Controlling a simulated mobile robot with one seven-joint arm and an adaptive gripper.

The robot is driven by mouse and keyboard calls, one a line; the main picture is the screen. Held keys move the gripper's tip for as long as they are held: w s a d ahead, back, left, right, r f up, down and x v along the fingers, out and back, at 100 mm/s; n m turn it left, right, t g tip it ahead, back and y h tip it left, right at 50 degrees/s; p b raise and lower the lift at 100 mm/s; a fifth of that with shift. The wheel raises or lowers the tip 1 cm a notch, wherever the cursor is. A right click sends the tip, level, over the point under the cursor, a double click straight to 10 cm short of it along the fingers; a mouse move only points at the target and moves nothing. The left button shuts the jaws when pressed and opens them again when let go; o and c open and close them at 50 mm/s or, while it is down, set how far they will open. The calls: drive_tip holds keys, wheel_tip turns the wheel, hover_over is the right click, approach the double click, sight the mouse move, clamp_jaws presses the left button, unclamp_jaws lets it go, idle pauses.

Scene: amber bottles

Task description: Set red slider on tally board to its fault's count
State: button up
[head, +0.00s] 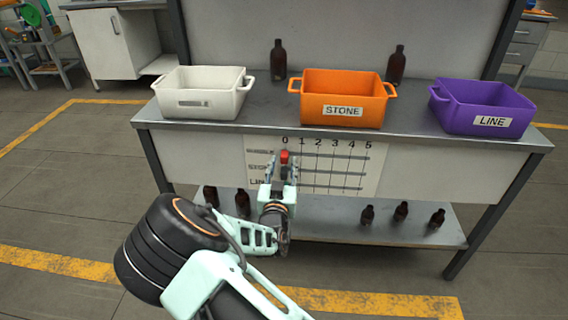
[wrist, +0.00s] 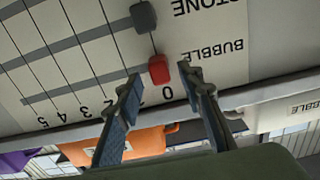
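The tally board (head: 370,185) hangs on the front of the workbench, with columns 0 to 5 and rows BUBBLE, STONE and LINE. The red slider (head: 284,156) sits on the top row, BUBBLE, at the 0 column; it also shows in the wrist view (wrist: 158,69). A dark grey slider (wrist: 143,17) is on the STONE row, also at 0. My gripper (head: 283,164) is open in front of the board. In the wrist view, its fingertips (wrist: 162,77) stand on either side of the red slider, with visible gaps. The LINE row's slider is hidden by my gripper.
On the bench stand a white crate (head: 201,80), an orange crate (head: 340,81) labelled STONE and a purple crate (head: 481,90) labelled LINE. Their visible interiors look empty. Two amber bottles (head: 279,58) (head: 396,64) stand behind them. Several bottles (head: 400,211) stand on the lower shelf (head: 330,229).

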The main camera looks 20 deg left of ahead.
drive_tip(key=shift+x, duration=1.1)
clamp_jaws()
